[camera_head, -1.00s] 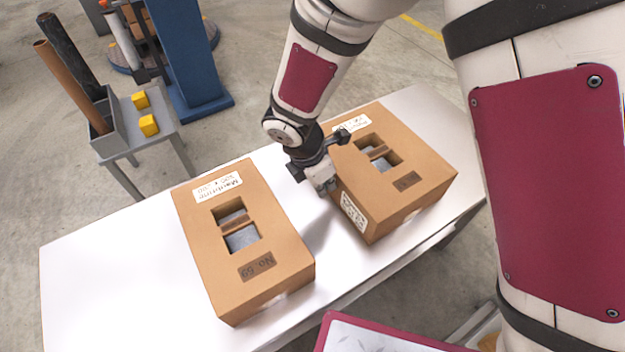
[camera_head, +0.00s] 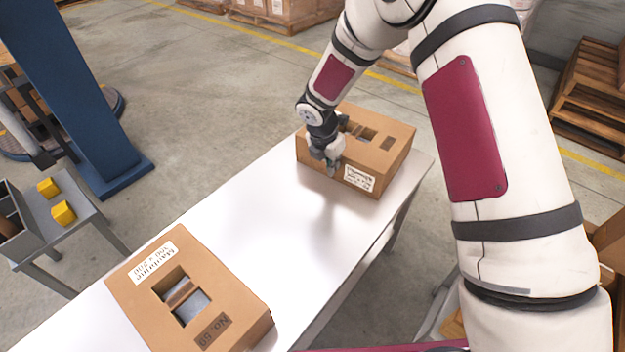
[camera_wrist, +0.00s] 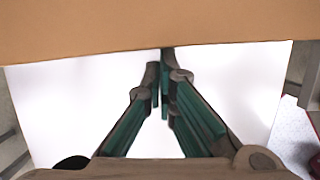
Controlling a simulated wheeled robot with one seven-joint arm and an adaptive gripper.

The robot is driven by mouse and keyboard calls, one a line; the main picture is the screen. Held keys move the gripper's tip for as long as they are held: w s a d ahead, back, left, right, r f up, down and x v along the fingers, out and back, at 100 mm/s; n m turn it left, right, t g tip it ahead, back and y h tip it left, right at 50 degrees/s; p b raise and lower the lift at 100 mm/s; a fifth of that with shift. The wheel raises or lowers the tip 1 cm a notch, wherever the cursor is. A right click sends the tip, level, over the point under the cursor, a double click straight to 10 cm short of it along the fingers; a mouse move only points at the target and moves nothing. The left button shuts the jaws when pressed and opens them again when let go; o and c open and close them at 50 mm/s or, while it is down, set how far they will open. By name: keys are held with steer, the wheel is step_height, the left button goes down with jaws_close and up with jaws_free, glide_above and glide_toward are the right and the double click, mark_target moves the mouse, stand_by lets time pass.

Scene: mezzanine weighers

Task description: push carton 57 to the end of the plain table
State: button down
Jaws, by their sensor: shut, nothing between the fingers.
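A brown carton (camera_head: 399,132), its number too small to read, stands upright near the far right end of the white plain table (camera_head: 285,225). It has two top openings and a white side label. My gripper (camera_head: 330,168) is shut and empty, low at the carton's near left side. In the wrist view, the closed fingertips (camera_wrist: 163,68) point at the carton wall (camera_wrist: 150,25) across the top; I cannot tell whether they touch.
The table between the cartons is clear. A grey side table (camera_head: 88,232) with yellow blocks (camera_head: 63,213) and a blue column (camera_head: 75,95) stand at the left. Wooden pallets (camera_head: 592,95) lie at the right, beyond the table.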

mark_target(355, 144)
steer(key=shift+w+d, duration=0.9)
steer(key=shift+w, duration=0.1)
steer(key=shift+s+r, duration=0.1)
